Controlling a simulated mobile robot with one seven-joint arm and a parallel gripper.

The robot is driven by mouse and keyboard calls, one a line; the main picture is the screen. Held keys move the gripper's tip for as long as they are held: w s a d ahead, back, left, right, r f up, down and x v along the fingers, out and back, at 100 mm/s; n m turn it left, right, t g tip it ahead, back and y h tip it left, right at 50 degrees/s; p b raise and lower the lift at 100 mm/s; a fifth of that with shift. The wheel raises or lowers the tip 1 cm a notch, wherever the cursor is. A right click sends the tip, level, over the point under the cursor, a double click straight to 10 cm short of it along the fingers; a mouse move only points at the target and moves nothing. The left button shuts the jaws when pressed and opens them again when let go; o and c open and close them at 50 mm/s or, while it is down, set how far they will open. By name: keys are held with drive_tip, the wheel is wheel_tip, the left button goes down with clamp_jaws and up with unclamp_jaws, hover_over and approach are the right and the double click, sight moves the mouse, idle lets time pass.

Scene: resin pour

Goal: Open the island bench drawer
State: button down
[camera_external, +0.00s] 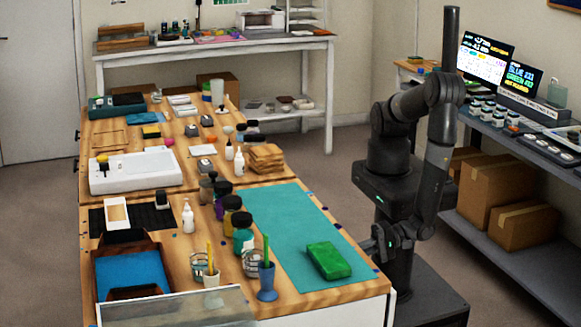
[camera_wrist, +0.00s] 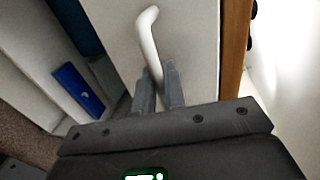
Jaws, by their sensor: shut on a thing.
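The island bench (camera_external: 350,294) has a wooden top and pale sides. Its drawer side faces my arm and is mostly hidden in the external view. In the wrist view, a pale drawer front (camera_wrist: 197,45) lies beside the wooden bench edge (camera_wrist: 235,50). A white bar handle (camera_wrist: 148,35) sticks out from it. My gripper (camera_wrist: 159,82) has its two fingers on either side of the handle and is shut on it. In the external view my gripper (camera_external: 384,238) is low at the bench's right edge. How far the drawer stands out cannot be told.
A green block (camera_external: 328,260) lies on a teal mat (camera_external: 285,225) near that edge. Bottles and a blue cup (camera_external: 267,282) stand beside the mat. A shelf rack (camera_external: 510,262) with cardboard boxes stands at right. A blue item (camera_wrist: 78,88) lies left of the drawer front.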

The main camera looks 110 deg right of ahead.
drive_tip(key=f+v, duration=0.2)
drive_tip(key=v, duration=0.7)
drive_tip(key=f+v, duration=0.1)
drive_tip(key=v, duration=0.8)
drive_tip(key=shift+s+f, duration=0.4)
drive_tip(key=shift+s, duration=0.05)
drive_tip(key=c, duration=1.6)
unclamp_jaws()
drive_tip(key=shift+c, duration=0.2)
drive_tip(key=shift+s, duration=0.1)
drive_tip(key=v, duration=1)
drive_tip(key=shift+s, duration=0.25)
drive_tip(key=shift+r, duration=0.1)
